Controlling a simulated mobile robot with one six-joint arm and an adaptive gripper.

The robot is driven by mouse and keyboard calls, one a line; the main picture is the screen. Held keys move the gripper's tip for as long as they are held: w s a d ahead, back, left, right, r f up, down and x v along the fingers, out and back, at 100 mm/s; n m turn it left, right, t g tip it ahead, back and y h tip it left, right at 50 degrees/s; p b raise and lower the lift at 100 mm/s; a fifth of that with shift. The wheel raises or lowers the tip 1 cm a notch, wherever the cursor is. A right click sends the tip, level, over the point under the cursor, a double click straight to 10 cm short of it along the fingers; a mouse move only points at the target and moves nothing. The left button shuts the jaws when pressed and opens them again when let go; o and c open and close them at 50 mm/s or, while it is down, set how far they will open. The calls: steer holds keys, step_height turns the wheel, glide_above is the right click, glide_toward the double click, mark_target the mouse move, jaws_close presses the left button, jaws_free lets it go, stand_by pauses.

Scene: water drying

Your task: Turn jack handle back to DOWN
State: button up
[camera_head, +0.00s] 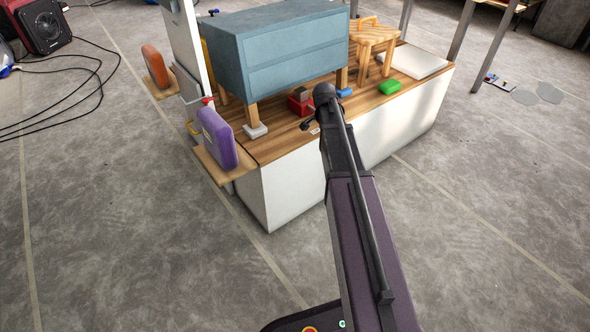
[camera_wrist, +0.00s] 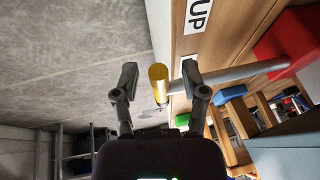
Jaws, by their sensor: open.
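In the wrist view the jack handle is a grey rod (camera_wrist: 232,73) with a yellow end grip (camera_wrist: 158,83). The rod runs from the red jack body (camera_wrist: 287,46) towards my gripper (camera_wrist: 158,76). My gripper is open, with one finger on each side of the yellow grip and a visible gap on both sides. A white label reading UP (camera_wrist: 198,14) is beside the rod. In the head view the red jack (camera_head: 300,103) sits on the wooden platform, under the blue-grey cabinet (camera_head: 290,48). My arm hides the handle there.
The wooden-topped platform (camera_head: 262,149) has white sides. A green block (camera_head: 389,87), a blue block (camera_head: 344,93) and a wooden stool (camera_head: 371,38) stand on it. A purple case (camera_head: 216,140) is on a ledge at left. The floor in front is clear.

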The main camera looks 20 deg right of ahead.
steer(key=y, duration=0.1)
steer(key=g+y+p, duration=0.1)
steer(key=y, duration=0.1)
steer(key=shift+w+d+r+p, duration=0.1)
steer(key=shift+d+r+p, duration=0.05)
steer(key=shift+r+p, duration=0.2)
steer(key=shift+r+y+p, duration=0.3)
steer(key=shift+r, duration=0.1)
step_height(320, 180, up, 13)
steer(key=s+p, duration=0.3)
steer(key=p, duration=1)
steer(key=s+a+f+n+g+b, duration=0.1)
steer(key=s+a+f+n+b, duration=0.4)
steer(key=s+a, duration=0.5)
steer(key=s+a+f+n+g+b, duration=0.1)
steer(key=s+a+f+n+b, duration=0.4)
steer(key=s+a+n, duration=0.3)
steer(key=shift+s+a+f+n, duration=0.15)
steer(key=shift+s+a+n, duration=0.25)
steer(key=shift+s+a, duration=1)
steer(key=shift+w+a, duration=0.15)
steer(key=shift+w, duration=0.05)
